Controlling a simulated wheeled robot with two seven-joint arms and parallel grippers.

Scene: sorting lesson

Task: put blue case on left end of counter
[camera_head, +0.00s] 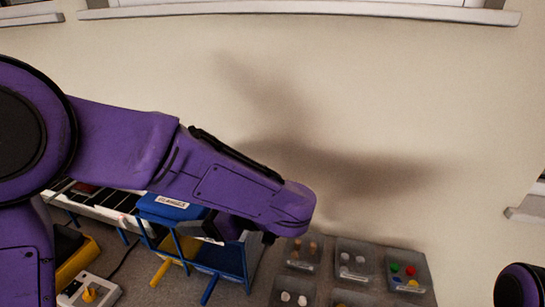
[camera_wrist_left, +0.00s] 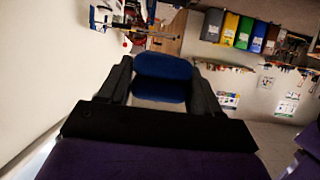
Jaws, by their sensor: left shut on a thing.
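The blue case (camera_head: 172,207), with a white label on top, shows beyond and below my left forearm in the head view. My left gripper (camera_head: 222,228) is partly hidden by its own wrist and points to the left, with the case at its fingers. In the left wrist view the blue case (camera_wrist_left: 163,78) sits between the two black fingers of the left gripper (camera_wrist_left: 163,90), which is shut on it. The counter (camera_head: 135,270) shows as a grey top below the arm. My right gripper is not in view.
A blue frame (camera_head: 222,258) stands below the gripper, with yellow and blue rods sticking out. Several clear trays (camera_head: 353,262) of small coloured pieces lie to its right. A wall (camera_head: 400,110) rises behind.

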